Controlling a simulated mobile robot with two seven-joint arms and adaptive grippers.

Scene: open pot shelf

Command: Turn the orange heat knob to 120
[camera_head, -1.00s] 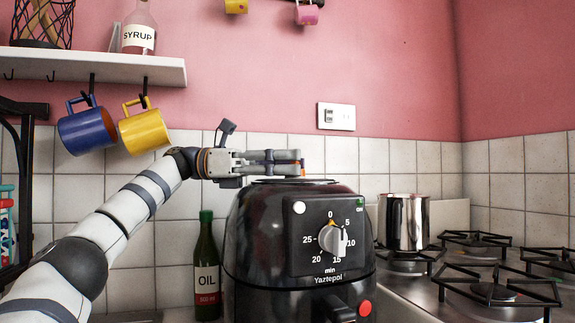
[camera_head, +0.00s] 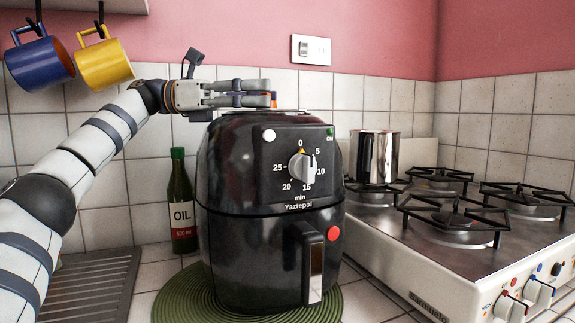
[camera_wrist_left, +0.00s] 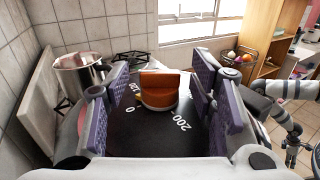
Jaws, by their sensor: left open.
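The orange heat knob (camera_wrist_left: 158,90) stands on top of the black air fryer (camera_head: 230,175). In the left wrist view it sits between the spread fingers of my left gripper (camera_wrist_left: 160,99), with gaps on both sides. The dial marks 0, 120 and 200 show around it; a small yellowish mark is at its left edge, near 120. I cannot tell exactly where the knob points. In the head view my left gripper (camera_head: 262,98) lies level just above the fryer top, with a bit of orange at its tips. My right arm (camera_wrist_left: 297,90) partly shows; its gripper state is unclear.
The fryer stands on a green mat (camera_head: 180,300). An oil bottle (camera_head: 182,205) stands left of it. A steel pot (camera_head: 375,158) is on the stove (camera_head: 440,245) to the right. Mugs (camera_head: 104,63) hang upper left.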

